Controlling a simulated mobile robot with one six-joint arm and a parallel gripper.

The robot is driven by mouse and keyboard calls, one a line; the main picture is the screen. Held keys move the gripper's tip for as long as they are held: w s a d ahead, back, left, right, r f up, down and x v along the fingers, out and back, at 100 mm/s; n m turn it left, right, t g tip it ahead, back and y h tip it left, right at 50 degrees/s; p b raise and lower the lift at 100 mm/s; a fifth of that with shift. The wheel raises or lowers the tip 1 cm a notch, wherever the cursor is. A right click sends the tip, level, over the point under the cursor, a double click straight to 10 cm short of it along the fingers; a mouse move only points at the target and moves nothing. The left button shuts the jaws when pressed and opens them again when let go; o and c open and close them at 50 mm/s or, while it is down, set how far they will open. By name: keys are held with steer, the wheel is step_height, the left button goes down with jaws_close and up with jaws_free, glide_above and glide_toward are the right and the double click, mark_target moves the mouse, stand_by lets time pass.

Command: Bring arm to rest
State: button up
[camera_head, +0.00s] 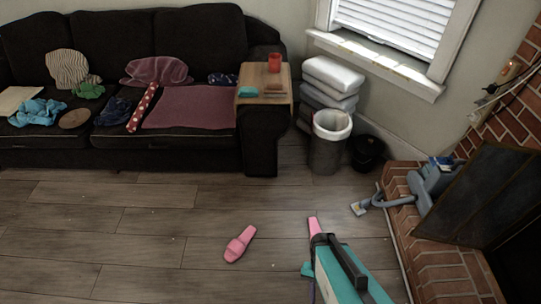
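My arm enters from the bottom edge as a teal and white link with a black bar along its top. Its far end, where my gripper (318,239) seems to be, is a small dark shape low over the floor. The fingers cannot be made out, so I cannot tell whether it is open or shut. A pink slipper (314,225) shows just beyond that end, partly covered by it. I cannot tell whether they touch. A small teal piece (307,269) sticks out at the left of the arm.
Another pink slipper (240,243) lies on the wood floor (150,225). A dark sofa (262,140) with cloths stands behind. A bin (328,150) and black bucket (367,153) stand near the window. A grey-blue jointed device (425,187) rests by the brick hearth (440,262). The left floor is mostly clear.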

steer(key=shift+w+a+n+t, duration=0.1)
steer(key=shift+w+n+t, duration=0.05)
steer(key=shift+n, duration=0.65)
steer(key=shift+w+a+n+t, duration=0.1)
steer(key=shift+w+a+n, duration=0.1)
steer(key=shift+n, duration=0.6)
steer(key=shift+w+a+n+t, duration=0.1)
steer(key=shift+w+n+t, duration=0.05)
steer(key=shift+n, duration=0.65)
steer(key=shift+d, duration=0.1)
